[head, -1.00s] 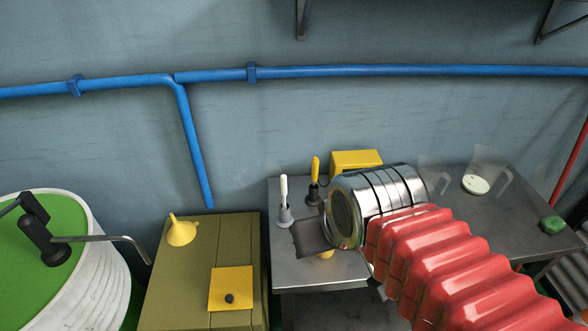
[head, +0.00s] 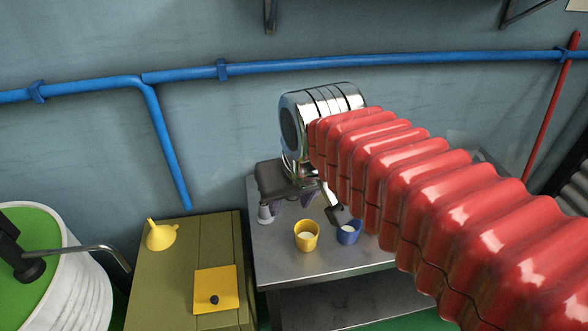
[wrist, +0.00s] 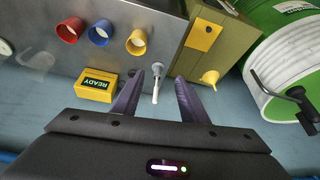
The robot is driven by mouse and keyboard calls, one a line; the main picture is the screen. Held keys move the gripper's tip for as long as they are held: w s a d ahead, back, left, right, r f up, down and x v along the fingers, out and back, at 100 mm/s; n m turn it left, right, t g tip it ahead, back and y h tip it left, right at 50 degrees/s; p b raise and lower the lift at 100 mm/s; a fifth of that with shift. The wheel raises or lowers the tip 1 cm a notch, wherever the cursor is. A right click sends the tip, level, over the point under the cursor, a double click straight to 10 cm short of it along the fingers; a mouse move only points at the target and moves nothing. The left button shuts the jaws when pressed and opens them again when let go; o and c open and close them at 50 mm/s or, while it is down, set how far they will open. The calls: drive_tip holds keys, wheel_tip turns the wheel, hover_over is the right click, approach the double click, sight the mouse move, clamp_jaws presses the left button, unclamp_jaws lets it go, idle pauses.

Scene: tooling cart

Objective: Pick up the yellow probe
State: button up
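I cannot make out the yellow probe in either view now; my arm and gripper cover the spot where a yellow handle showed earlier. A white probe (wrist: 155,80) stands in a grey holder (wrist: 156,70) between my fingers in the wrist view, apart from both. In the head view a grey holder (head: 265,214) shows at the cart's left edge, beside my gripper. My gripper (wrist: 160,76) is open with nothing held, its purple fingers spread; in the head view it points down over the cart's left part (head: 296,203).
A yellow cup (head: 306,237) and a blue cup (head: 349,233) stand on the grey cart (head: 325,266); a red cup (wrist: 70,30) is beside them. A yellow box marked READY (wrist: 96,86) stands near the left finger. An olive case (head: 150,285) with a yellow funnel (head: 161,236) adjoins the cart.

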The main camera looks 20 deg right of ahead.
drive_tip(key=w+d+f+m+g, duration=0.1)
drive_tip(key=w+d, duration=0.2)
drive_tip(key=w, duration=0.6)
drive_tip(key=w+d+f+m+g, duration=0.1)
drive_tip(key=w+d, duration=0.3)
drive_tip(key=w, duration=0.6)
drive_tip(key=w+d+f+m+g, duration=0.1)
drive_tip(key=w+d+f+g, duration=0.1)
drive_tip(key=w, duration=0.7)
drive_tip(key=shift+w+d+f+g, duration=0.1)
drive_tip(key=shift+d+f+g, duration=0.15)
drive_tip(key=shift+d, duration=0.4)
drive_tip(key=shift+w+d+f+g, duration=0.15)
drive_tip(key=shift+d+f, duration=0.15)
drive_tip(key=shift+d, duration=0.3)
drive_tip(key=shift+s, duration=0.1)
wheel_tip(320, 180, down, 8)
drive_tip(key=shift+f, duration=0.3)
